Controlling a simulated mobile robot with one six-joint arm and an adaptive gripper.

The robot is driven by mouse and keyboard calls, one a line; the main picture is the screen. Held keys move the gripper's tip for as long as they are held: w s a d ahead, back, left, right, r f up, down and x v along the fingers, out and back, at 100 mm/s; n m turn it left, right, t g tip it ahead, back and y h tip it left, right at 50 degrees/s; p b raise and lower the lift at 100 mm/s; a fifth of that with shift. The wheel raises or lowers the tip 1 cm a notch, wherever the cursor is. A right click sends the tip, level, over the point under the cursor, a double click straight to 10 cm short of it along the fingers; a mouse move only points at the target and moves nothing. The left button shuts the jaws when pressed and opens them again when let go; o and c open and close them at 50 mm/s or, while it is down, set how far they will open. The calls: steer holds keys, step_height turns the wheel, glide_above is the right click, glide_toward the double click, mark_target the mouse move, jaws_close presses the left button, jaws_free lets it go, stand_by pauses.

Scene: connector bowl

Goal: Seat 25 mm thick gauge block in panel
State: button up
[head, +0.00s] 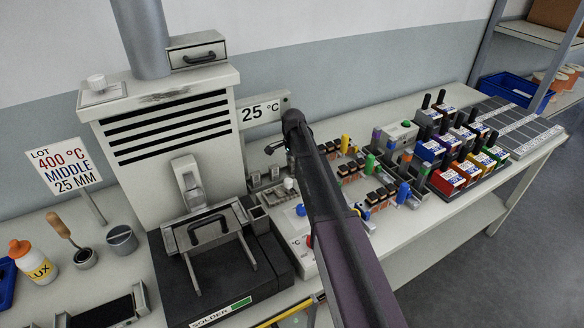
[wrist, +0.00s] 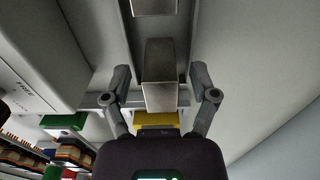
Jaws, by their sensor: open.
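A grey metal block (wrist: 160,85) lies between the two spread fingers of my gripper (wrist: 160,78) in the wrist view. Gaps show on both sides of it, so the fingers do not appear to touch it. A second metal block (wrist: 153,6) shows at the top edge. In the head view, small metal blocks (head: 255,179) stand left of my arm; which is the 25 mm one cannot be told. The gripper is mostly hidden behind my arm there. A white box with coloured buttons (head: 298,226) may be the panel; my arm covers part of it.
A sign (head: 63,170) reads LOT, 400 °C, MIDDLE, 25 MM. The black solder unit (head: 215,290) stands in front. Coloured modules (head: 448,180) crowd the bench to the right.

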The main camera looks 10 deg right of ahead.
jaws_close()
stand_by(0.3)
steer(key=shift+r, duration=0.2)
step_height(320, 180, up, 10)
steer(key=p, duration=1)
steer(key=shift+f, duration=0.2)
stand_by(0.5)
